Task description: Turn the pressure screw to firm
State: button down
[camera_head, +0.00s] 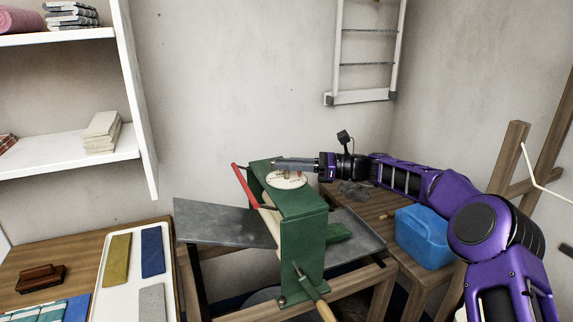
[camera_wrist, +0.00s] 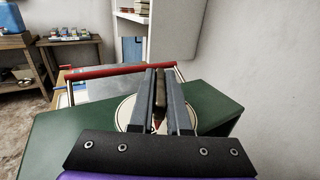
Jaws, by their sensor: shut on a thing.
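The green press frame (camera_head: 305,220) stands over a grey bed plate (camera_head: 215,222). A round cream dial (camera_head: 298,181) sits on its top, and a small brown screw handle rises from the dial. My gripper (camera_head: 278,165) reaches in from the right, level above the dial. In the wrist view my gripper (camera_wrist: 160,85) is shut on the brown screw handle (camera_wrist: 160,100), between its two grey fingers. The dial (camera_wrist: 124,112) shows only partly around the fingers, so its markings and the screw's setting cannot be read.
A red bar (camera_head: 245,186) slants along the press's left side. A wooden-handled crank (camera_head: 325,310) sticks out in front. A blue container (camera_head: 424,236) stands on the wooden table at right. White shelves (camera_head: 70,165) and a tray (camera_head: 105,265) are at left.

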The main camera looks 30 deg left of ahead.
jog(key=shift+r, duration=0.1)
jog(key=shift+r+n+g+p, duration=0.3)
jog(key=shift+n+g+p, duration=0.15)
jog(key=shift+p, duration=0.75)
jog(key=shift+n+g+h+p, duration=0.25)
jog(key=shift+g+h+p, duration=0.3)
jog(key=shift+p, duration=0.25)
jog(key=shift+f, duration=0.35)
jog(key=c, duration=0.9)
grip_release()
jog(key=shift+v, duration=3.8)
